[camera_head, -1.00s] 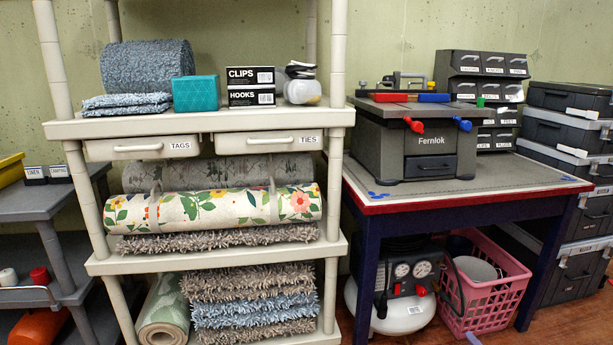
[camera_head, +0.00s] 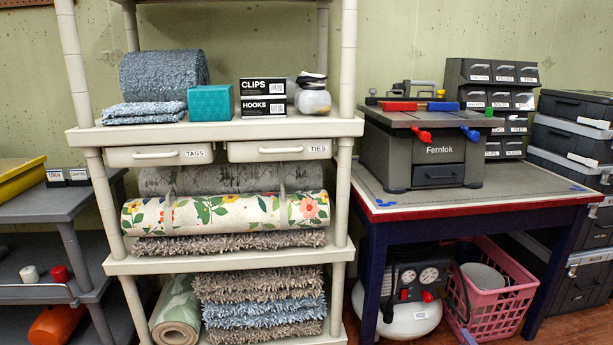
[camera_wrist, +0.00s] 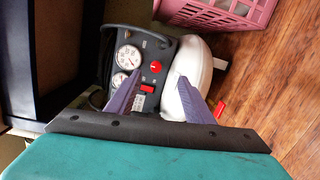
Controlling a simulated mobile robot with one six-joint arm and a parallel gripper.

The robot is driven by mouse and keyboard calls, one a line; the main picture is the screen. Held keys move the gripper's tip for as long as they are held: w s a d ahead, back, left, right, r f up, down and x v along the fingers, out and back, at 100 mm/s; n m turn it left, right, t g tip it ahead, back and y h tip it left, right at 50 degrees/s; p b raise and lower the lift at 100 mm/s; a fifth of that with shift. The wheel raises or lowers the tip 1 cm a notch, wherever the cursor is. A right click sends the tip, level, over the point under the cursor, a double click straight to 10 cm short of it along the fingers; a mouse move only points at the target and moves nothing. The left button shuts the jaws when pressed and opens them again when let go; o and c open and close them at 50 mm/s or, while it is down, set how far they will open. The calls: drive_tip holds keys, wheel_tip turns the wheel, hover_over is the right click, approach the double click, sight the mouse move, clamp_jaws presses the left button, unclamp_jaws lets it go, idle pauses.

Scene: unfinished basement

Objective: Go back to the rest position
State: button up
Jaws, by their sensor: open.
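My gripper (camera_wrist: 168,88) shows in the wrist view, with its two purple fingers apart and nothing between them. It points down toward an air compressor (camera_wrist: 150,65) with gauges and a white tank, without visibly touching it. In the head view my gripper cannot be made out clearly. The same compressor (camera_head: 412,300) stands on the floor under the dark blue table there.
A beige shelf (camera_head: 215,132) with rugs, boxes and two drawers stands in front. To its right is the table (camera_head: 475,215) bearing a grey Fernlok bench unit (camera_head: 400,160). A pink basket (camera_head: 503,305) sits beneath it. A grey cart (camera_head: 40,208) stands at left.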

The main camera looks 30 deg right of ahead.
drive_tip(key=w+a+m+g+p, duration=0.5)
drive_tip(key=w+a+m+p, duration=0.2)
drive_tip(key=w+a+p, duration=0.35)
drive_tip(key=w+a+f+m+g+y+p, duration=0.2)
drive_tip(key=a+m+g+p, duration=0.35)
drive_tip(key=a, duration=1.25)
drive_tip(key=s+a+r+g+y+p, duration=0.1)
drive_tip(key=s+a+r+g+p, duration=0.2)
drive_tip(key=s+a, duration=0.5)
drive_tip(key=s+a+r+m+g+y+p, duration=0.1)
drive_tip(key=s+a+r+g+p, duration=0.3)
drive_tip(key=a, duration=1.2)
drive_tip(key=s+a+r+m+g+y+p, duration=0.1)
drive_tip(key=s+a+r+g+y+p, duration=0.2)
drive_tip(key=s+a+p, duration=0.4)
drive_tip(key=s+a+r, duration=0.1)
drive_tip(key=s+a, duration=0.3)
drive_tip(key=a, duration=0.1)
drive_tip(key=shift+s+a+g, duration=0.25)
drive_tip(key=shift+s+g, duration=0.1)
